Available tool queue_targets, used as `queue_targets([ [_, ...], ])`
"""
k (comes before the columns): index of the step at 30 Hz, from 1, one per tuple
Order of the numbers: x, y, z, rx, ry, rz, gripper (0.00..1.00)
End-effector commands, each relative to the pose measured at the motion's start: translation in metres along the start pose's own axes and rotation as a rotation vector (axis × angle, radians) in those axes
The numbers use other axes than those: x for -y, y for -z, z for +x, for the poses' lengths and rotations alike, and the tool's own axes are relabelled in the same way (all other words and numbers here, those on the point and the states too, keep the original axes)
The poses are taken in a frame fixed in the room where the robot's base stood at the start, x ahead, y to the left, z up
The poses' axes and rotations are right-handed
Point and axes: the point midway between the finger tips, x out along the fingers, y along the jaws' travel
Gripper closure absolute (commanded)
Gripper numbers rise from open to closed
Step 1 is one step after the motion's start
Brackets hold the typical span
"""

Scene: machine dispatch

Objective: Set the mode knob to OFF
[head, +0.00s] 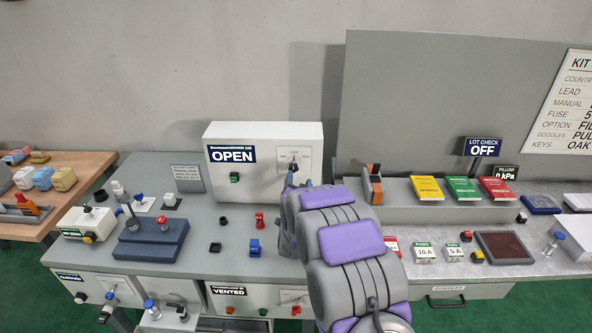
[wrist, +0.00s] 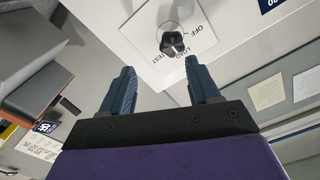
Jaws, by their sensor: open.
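The mode knob (wrist: 172,42) is a dark knob on a round clear base, on a white plate (wrist: 150,22) marked OFF, LOAD and TEST in the wrist view. I cannot tell for sure which mark it points to. In the head view the plate (head: 294,156) is on the front of a white box (head: 262,136) with an OPEN sign, and my arm's end hides part of it. My gripper (wrist: 160,66) is open, its two blue fingers apart and pointing toward the knob. The knob lies beyond the fingertips, with nothing between them.
A green button (head: 235,177) is left of the plate on the box. A red piece (head: 260,219) and a blue piece (head: 254,246) stand on the grey bench below. A grey panel (head: 430,110) rises at right, with coloured booklets (head: 463,188) in front.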

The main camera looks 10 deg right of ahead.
Motion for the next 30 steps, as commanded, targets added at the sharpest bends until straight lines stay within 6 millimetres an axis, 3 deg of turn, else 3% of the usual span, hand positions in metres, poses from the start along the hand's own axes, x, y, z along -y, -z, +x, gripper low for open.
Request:
queue_targets([
  [9,0.018,-0.009,0.042,-0.006,0.007,-0.015,0.39],
  [18,0.005,-0.003,0.073,-0.002,0.005,-0.004,0.39],
  [30,0.013,-0.007,0.077,0.0,0.005,-0.013,0.39],
])
